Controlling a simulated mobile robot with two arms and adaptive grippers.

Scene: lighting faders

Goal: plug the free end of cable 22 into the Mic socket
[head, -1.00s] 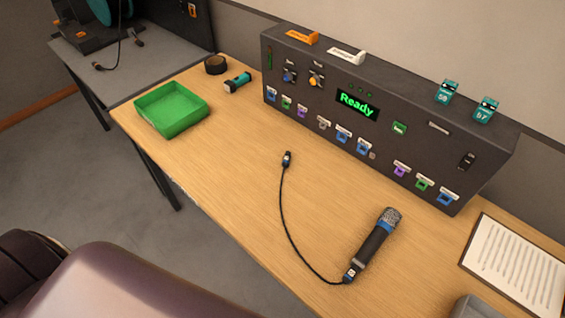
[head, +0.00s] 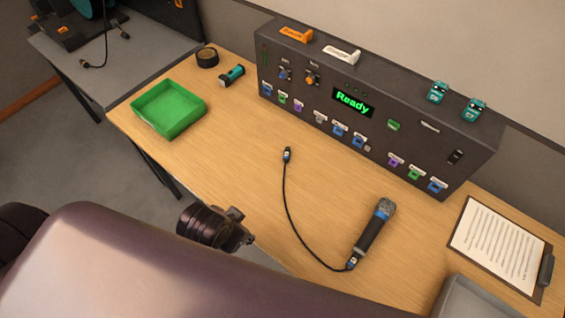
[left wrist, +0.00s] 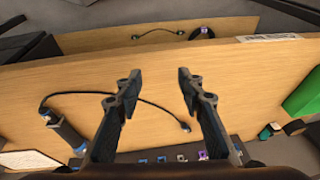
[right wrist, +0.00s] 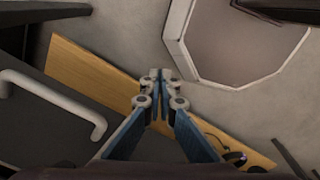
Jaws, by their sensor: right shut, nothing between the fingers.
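A black cable (head: 285,200) lies on the wooden desk, one end joined to the microphone (head: 374,232). Its free end, a dark plug (head: 287,155), lies on the desk in front of the panel. That plug also shows in the left wrist view (left wrist: 186,127). I cannot read a cable number. The dark panel (head: 285,55) has a row of coloured sockets; their labels are too small to tell which is Mic. My left gripper (head: 240,230) is over the desk's near edge; in the left wrist view (left wrist: 157,78) it is open and empty. My right gripper (right wrist: 157,76) is shut and empty, away from the cable.
A green tray (head: 140,102), a tape roll (head: 207,57) and a teal torch (head: 231,76) are at the desk's left. A clipboard (head: 492,250) lies at the right. Another cable (head: 104,45) is on the grey table (head: 150,60). The desk around the free plug is clear.

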